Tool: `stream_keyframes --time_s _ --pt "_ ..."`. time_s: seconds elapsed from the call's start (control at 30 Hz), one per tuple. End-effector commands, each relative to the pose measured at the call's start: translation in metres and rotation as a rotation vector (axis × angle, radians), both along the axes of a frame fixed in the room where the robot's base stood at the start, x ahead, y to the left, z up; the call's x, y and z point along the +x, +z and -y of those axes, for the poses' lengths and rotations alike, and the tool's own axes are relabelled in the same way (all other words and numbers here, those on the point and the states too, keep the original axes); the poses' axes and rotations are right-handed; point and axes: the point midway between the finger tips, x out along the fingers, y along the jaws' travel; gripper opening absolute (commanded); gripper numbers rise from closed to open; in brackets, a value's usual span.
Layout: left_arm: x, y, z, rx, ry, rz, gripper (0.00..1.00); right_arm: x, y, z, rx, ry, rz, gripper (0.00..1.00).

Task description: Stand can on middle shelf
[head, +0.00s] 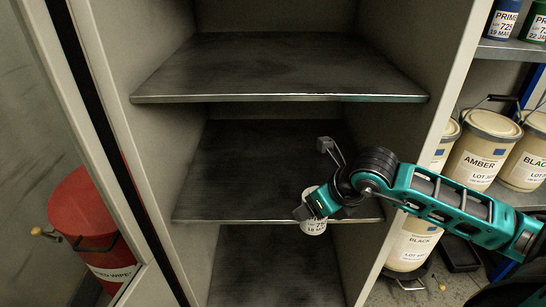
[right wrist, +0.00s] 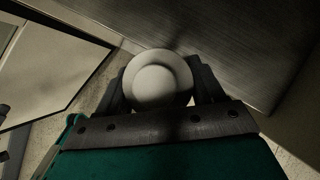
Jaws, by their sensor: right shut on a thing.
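A small white can (head: 313,226) with a dark-printed label is held in my right gripper (head: 310,208) in the head view. It hangs at the front edge of the middle shelf (head: 250,190), on its right half, and looks nearly upright. I cannot tell whether it touches the shelf. In the right wrist view, the can's pale round top (right wrist: 158,80) sits between the two dark fingers of the gripper (right wrist: 160,88), which are shut on it. The shelf's dark surface (right wrist: 240,50) lies beyond it there. My left gripper is in neither view.
The cabinet is open; its upper shelf (head: 280,75) and middle shelf look empty. Side walls bound the opening. A red bin (head: 85,215) stands at left. Amber (head: 482,150) and black pails fill the rack at right, with small cans (head: 505,18) above.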

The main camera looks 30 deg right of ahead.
Motion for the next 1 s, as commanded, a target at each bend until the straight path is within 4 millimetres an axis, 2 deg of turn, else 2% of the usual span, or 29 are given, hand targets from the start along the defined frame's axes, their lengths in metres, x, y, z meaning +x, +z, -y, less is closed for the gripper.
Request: stream_keyframes --time_s 0.2,0.37,0.77,1.0 --pt "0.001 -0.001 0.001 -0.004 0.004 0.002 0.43 -0.001 0.015 0.017 0.001 -0.140 0.002 0.25" --pt "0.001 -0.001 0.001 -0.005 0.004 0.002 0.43 0.013 0.017 0.018 0.005 -0.153 0.004 0.25" --pt "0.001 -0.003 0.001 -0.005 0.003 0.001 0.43 0.079 0.017 0.020 0.007 -0.150 0.002 0.25" --pt "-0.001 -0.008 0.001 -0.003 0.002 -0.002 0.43 0.129 0.017 0.021 0.009 -0.149 0.001 0.25"
